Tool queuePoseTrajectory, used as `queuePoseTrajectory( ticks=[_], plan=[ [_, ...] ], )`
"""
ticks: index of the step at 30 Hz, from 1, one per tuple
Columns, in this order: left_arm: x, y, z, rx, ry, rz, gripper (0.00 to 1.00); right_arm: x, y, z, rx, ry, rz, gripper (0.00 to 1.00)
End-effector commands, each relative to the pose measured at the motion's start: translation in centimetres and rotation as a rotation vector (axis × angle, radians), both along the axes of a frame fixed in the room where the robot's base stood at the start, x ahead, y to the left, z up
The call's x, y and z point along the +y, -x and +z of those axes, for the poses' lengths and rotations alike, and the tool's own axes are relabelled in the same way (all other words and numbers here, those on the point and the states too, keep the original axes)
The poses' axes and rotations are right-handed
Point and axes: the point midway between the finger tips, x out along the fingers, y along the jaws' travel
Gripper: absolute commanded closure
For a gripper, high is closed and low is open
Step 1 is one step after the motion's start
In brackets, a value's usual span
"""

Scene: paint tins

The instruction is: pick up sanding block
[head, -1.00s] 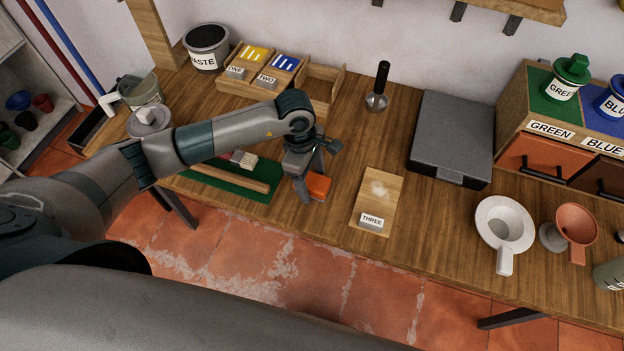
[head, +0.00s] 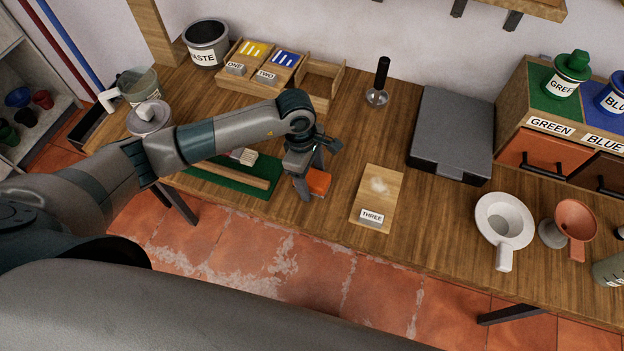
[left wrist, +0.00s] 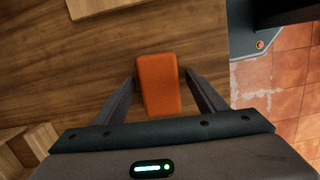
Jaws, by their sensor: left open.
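The sanding block is an orange block (head: 319,181) on the wooden table near its front edge, right of the green mat. It also shows in the left wrist view (left wrist: 158,84). My left gripper (head: 312,182) is open and low over the table. In the left wrist view its two fingers (left wrist: 158,82) stand on either side of the block, with a small gap visible on each side. The gripper partly covers the block in the head view. My right gripper does not show.
A green mat (head: 245,188) with a wooden roller or stick lies left of the block. A wooden board (head: 385,190) marked THREE lies to the right. A grey case (head: 452,130) stands farther right. Bare tabletop lies between the gripper and the board.

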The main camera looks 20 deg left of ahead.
Motion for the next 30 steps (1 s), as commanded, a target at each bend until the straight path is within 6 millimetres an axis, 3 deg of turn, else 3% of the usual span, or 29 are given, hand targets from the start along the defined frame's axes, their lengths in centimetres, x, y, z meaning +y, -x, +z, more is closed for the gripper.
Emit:
queuePoseTrajectory(
  ticks=[14, 20, 30],
  plan=[
    [0.00, 0.00, -0.33, 0.000, 0.000, 0.000, 0.35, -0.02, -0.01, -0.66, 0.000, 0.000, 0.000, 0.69],
    [0.00, 0.01, -0.28, 0.000, 0.000, 0.000, 0.81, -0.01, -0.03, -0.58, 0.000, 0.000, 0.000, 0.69],
    [0.00, -0.01, -0.20, 0.000, 0.000, 0.000, 0.83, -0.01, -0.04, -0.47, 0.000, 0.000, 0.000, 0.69]
  ],
)
